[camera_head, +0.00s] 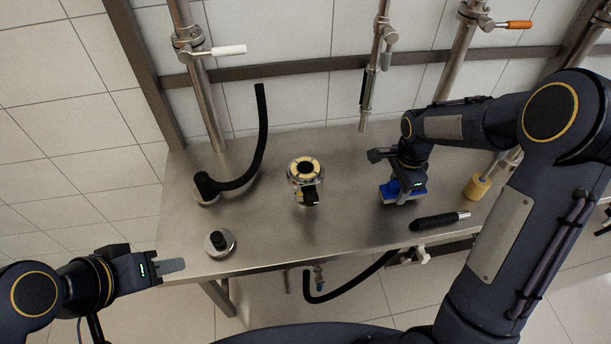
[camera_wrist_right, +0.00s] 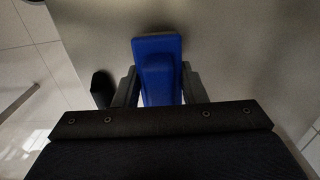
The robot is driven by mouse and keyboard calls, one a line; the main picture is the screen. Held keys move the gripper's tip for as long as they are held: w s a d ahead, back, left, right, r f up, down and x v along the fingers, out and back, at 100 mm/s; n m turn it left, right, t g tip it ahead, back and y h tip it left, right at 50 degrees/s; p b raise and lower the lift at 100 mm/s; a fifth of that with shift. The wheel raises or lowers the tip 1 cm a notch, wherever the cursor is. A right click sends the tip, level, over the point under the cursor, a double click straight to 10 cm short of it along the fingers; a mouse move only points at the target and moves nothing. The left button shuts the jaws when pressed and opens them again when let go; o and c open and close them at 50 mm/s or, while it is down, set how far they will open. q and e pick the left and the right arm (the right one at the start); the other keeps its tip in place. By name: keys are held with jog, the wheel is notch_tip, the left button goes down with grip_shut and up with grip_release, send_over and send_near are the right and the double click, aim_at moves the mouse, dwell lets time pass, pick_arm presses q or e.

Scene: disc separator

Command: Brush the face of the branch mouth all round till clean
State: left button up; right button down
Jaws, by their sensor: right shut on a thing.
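The branch mouth (camera_head: 305,170) stands near the middle of the steel table in the head view. Its upturned face is a pale yellowish ring with dark marks around a dark hole. A black clamp-like part with some yellow sits on its near side. My right gripper (camera_head: 402,188) is to the right of the mouth, pointing down, apart from it. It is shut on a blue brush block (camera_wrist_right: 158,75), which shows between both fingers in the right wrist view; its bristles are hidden. My left gripper (camera_head: 172,266) is off the table's front left corner, empty; its finger gap cannot be made out.
A black hose (camera_head: 262,140) with an elbow end is at the left of the table (camera_head: 265,225). A round steel piece with a black knob (camera_head: 219,242) is at front left. A black-handled tool (camera_head: 437,221) and a yellow-tan cylinder (camera_head: 477,187) lie at right. Pipes rise behind.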

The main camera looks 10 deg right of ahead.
jog(key=shift+r+p, duration=1.35)
jog(key=shift+r, duration=0.75)
jog(key=shift+a, duration=0.1)
